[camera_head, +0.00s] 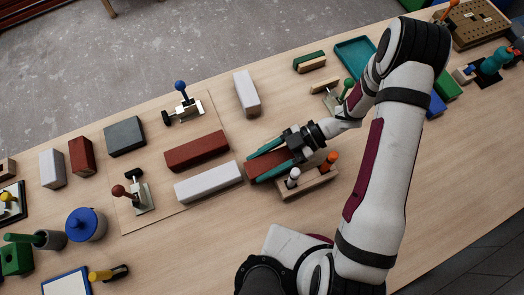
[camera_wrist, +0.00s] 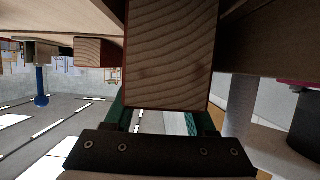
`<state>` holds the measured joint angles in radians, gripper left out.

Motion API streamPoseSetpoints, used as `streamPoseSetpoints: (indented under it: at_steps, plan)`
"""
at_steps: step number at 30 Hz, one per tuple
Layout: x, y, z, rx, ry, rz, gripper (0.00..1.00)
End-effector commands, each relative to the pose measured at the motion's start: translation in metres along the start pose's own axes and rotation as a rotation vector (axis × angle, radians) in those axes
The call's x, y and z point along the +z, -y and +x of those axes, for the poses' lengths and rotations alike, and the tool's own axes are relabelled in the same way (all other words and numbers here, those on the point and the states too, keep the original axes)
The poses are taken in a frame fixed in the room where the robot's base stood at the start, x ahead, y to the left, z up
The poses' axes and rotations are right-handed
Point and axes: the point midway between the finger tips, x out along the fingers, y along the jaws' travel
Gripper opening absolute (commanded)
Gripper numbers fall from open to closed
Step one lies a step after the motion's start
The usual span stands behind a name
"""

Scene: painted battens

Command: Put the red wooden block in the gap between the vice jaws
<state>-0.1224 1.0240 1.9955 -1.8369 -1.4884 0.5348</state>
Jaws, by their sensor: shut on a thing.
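My gripper (camera_head: 264,163) is shut on a red wooden block (camera_head: 262,170) right of the middle of the table. In the wrist view the held block (camera_wrist: 170,55) shows its bare wood end, with red along its edges. A long red block (camera_head: 197,151) lies to the left of my gripper, with a long white block (camera_head: 208,183) below it and a narrow space between them. Metal clamps with a blue knob (camera_head: 181,87) and a red knob (camera_head: 118,190) stand near these two. I cannot tell which pieces are the vice jaws.
A wooden rack (camera_head: 308,186) with white and orange-handled tools stands close below my gripper. A white block (camera_head: 246,93) stands above it, and a grey block (camera_head: 125,137) lies to the left. A blue-lidded pot (camera_head: 86,224) stands at lower left.

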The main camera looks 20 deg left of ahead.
Motion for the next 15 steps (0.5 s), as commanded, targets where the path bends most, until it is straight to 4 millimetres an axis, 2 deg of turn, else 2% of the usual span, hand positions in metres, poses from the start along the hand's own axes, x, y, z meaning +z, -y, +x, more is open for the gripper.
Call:
streamPoseSetpoints:
  at_steps: [2, 3, 6, 7, 8, 15]
  plan:
    - [0.0022, 0.0001, 0.001, 0.0, -0.001, 0.0, 0.0]
    - [0.0023, 0.0, 0.0009, 0.0, 0.0, 0.0, 0.61]
    - [0.002, -0.0001, 0.0008, 0.0, 0.0, 0.0, 0.79]
    - [0.002, -0.0001, 0.0008, 0.0, 0.0, 0.0, 0.85]
    - [0.002, -0.0001, 0.0008, 0.0, 0.0, 0.0, 0.86]
    - [0.0019, -0.0001, 0.0007, 0.0, 0.0, 0.0, 0.86]
